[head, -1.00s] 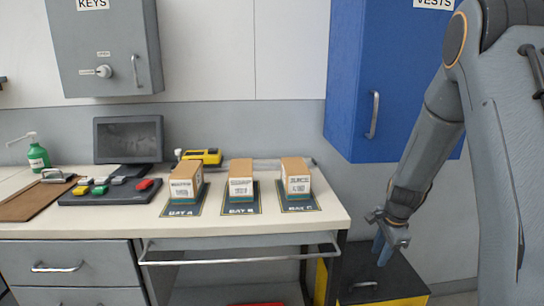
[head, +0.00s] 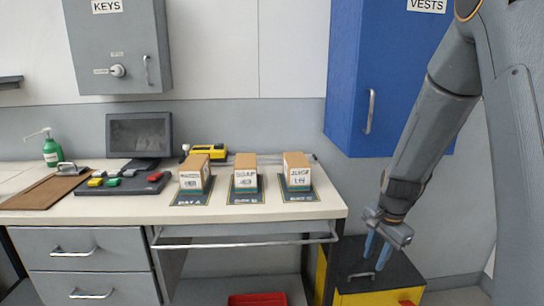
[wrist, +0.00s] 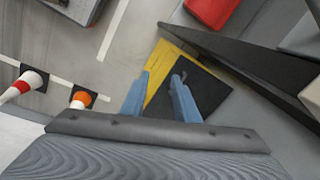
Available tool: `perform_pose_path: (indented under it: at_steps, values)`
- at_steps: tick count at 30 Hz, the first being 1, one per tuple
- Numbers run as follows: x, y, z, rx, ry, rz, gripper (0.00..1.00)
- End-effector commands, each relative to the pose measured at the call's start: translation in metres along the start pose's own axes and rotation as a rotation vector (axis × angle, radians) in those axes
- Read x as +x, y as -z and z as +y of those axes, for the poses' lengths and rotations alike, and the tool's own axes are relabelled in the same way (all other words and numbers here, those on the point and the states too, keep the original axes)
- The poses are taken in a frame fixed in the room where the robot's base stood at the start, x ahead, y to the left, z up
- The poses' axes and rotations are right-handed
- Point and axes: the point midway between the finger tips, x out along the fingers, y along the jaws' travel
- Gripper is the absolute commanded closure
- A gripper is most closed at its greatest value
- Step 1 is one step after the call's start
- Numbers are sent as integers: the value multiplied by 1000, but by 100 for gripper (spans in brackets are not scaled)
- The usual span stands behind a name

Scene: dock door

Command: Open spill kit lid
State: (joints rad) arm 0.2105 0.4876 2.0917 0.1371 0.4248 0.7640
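The spill kit is a yellow box with a black lid (head: 395,272), standing low to the right of the bench. Its lid looks shut, with a grey handle (head: 362,276) on top near the front left. The lid also shows in the wrist view (wrist: 208,88), beside a yellow part of the box (wrist: 166,68). My gripper (head: 377,252) points down above the lid, close to the handle in the picture. In the wrist view its two blue fingers (wrist: 159,88) are apart with nothing between them. I cannot tell how high they are above the handle.
The bench top (head: 250,211) carries three boxes in bays, and its leg stands left of the kit. The blue vests cabinet (head: 400,80) hangs above. A red bin (head: 257,299) sits under the bench. Two cones (wrist: 84,97) stand on the floor.

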Motion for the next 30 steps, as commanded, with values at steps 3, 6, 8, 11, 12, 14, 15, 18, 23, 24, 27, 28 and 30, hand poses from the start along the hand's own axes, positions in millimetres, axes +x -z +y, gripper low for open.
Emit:
perform_pose_path:
  at_steps: [3,6,8,11,12,14,15,18,23,24,27,28,30]
  values:
    - [-20,-30,11,-156,-13,-10,72]
    - [-40,-62,27,-336,-29,-24,72]
    - [-52,-85,41,-466,-40,-36,72]
    - [-71,-120,68,-682,-59,-56,72]
    - [-76,-132,79,-757,-66,-65,72]
    - [-83,-147,93,-861,-74,-76,72]
    - [-86,-155,102,-919,-79,-83,72]
    - [-92,-170,118,-1025,-87,-96,72]
    - [-95,-179,128,-1092,-93,-105,96]
    - [-95,-179,128,-1096,-93,-106,100]
    - [-95,-179,128,-1095,-93,-106,100]
    - [-95,-179,128,-1094,-93,-106,100]
    - [-95,-178,128,-1093,-93,-106,100]
